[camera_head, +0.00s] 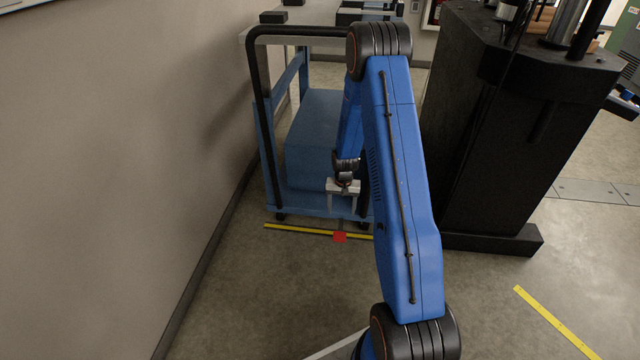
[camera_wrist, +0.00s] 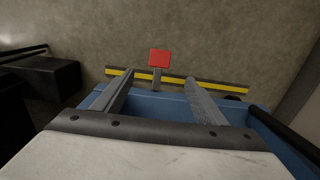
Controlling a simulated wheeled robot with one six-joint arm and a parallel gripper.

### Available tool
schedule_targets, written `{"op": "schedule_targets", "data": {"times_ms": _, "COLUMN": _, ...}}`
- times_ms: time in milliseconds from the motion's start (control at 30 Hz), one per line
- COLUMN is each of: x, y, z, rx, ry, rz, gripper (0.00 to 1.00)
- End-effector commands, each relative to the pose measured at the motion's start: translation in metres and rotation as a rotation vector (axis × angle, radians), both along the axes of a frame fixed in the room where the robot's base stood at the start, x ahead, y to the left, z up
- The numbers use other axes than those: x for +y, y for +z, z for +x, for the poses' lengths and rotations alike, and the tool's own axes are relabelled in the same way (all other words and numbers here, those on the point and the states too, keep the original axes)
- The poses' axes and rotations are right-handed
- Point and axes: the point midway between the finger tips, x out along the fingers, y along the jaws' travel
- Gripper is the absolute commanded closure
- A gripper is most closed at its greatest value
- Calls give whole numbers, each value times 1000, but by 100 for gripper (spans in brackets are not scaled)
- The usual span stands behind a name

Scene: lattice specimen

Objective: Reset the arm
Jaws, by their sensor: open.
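My blue arm (camera_head: 400,180) rises from the bottom of the head view, bends at a high black joint, and comes down on the far side. My gripper (camera_head: 343,206) hangs pointing down in front of the blue cart (camera_head: 312,140). In the wrist view my gripper (camera_wrist: 160,77) has its two grey fingers well apart. I see nothing held between them. The wrist view shows the cart's blue frame (camera_wrist: 150,102) behind and below the fingers. The far part of my arm is partly hidden behind its nearer link.
A wall (camera_head: 110,170) runs along the left. A tall black machine (camera_head: 510,130) stands at the right. Yellow floor tape (camera_head: 290,228) with a red square (camera_head: 339,237) lies before the cart; another yellow strip (camera_head: 555,323) is at lower right. Floor between is clear.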

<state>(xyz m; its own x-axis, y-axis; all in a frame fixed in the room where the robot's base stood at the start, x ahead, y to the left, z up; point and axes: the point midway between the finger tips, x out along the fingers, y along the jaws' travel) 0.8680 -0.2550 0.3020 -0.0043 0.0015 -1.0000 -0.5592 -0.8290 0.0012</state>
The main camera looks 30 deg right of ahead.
Motion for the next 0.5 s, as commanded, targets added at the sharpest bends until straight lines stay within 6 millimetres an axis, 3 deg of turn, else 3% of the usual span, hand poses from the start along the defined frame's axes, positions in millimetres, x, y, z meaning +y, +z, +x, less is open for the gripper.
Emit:
{"op": "schedule_targets", "data": {"times_ms": 267, "x": 2, "y": 11, "z": 1, "rx": -7, "ry": 7, "rz": -2, "gripper": 34}}
{"op": "schedule_targets", "data": {"times_ms": 367, "x": 8, "y": 35, "z": 1, "rx": -20, "ry": 23, "rz": -6, "gripper": 34}}
{"op": "schedule_targets", "data": {"times_ms": 500, "x": 20, "y": 81, "z": -2, "rx": -44, "ry": 57, "rz": -14, "gripper": 34}}
